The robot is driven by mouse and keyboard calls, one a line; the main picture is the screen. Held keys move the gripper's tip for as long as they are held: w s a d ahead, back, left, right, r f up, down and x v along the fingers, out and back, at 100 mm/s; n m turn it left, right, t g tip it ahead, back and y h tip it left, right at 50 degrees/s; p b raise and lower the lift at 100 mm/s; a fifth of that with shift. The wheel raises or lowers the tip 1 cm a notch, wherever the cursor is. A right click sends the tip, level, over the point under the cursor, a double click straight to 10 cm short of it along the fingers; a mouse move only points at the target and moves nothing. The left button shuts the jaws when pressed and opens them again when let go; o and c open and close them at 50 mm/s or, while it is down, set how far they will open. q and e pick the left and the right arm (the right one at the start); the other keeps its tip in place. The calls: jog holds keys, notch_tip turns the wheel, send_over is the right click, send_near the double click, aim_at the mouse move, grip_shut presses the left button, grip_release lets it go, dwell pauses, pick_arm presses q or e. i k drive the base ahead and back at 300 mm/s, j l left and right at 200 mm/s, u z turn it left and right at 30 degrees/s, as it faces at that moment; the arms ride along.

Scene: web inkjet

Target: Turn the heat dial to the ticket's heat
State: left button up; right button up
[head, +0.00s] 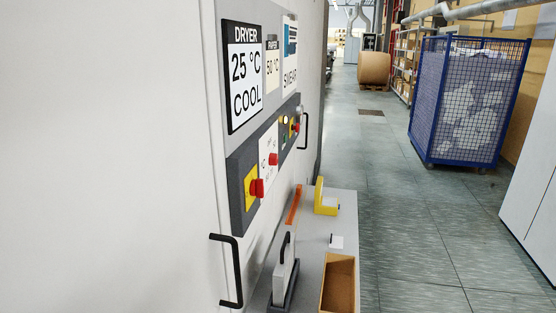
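The machine's grey control panel (236,195) is seen at a steep angle on the left of the head view. A red knob on a white plate (273,159), with small markings I cannot fully read, looks like the heat dial; its setting is too small to tell. A larger red knob on a yellow plate (257,188) sits nearer. Above, a dryer display (243,75) reads "25 °C COOL". A smaller card (272,64) reads "50 °C"; its heading is unclear. A further sign (290,70) reads "SMEAR". I cannot tell which is the ticket. Neither gripper is in view.
Black handles (230,270) stick out from the machine. A blue mesh cage cart (465,100) stands right. The aisle floor (410,235) between is clear.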

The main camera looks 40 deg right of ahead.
aim_at(273, 158)
jog(key=l, duration=0.85)
jog(key=i+l+z, duration=0.1)
jog(key=l, duration=0.7)
jog(key=i+l, duration=0.1)
jog(key=l, duration=0.75)
jog(key=z, duration=0.05)
